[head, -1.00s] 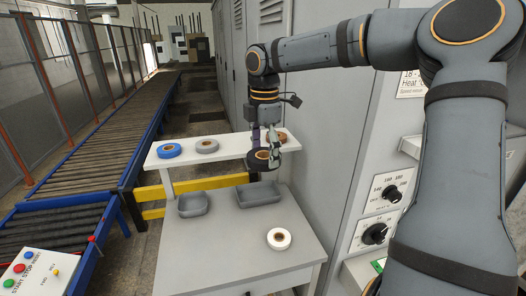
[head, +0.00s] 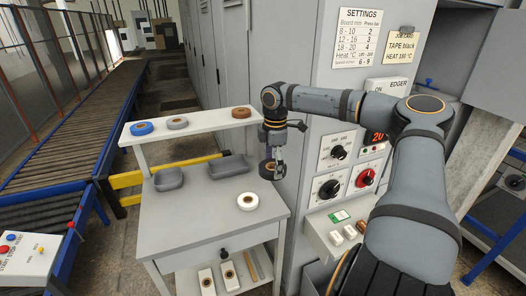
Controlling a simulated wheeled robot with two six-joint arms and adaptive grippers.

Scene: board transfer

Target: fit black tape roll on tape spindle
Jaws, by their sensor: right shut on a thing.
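My right gripper (head: 273,152) is shut on the black tape roll (head: 266,170), which has a brown core. It holds the roll in the air at the right side of the grey work table, close to the grey machine's side panel. The roll is tilted, and the gripper's fingers hide part of it. I cannot make out the tape spindle in this view. My left gripper is out of view.
A raised shelf (head: 200,125) carries blue (head: 142,128), grey (head: 177,122) and brown (head: 241,112) tape rolls. A white roll (head: 248,201) and two grey trays stand on the table (head: 205,215). The machine's dials (head: 329,188) and a note reading "TAPE black" (head: 404,45) are at right.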

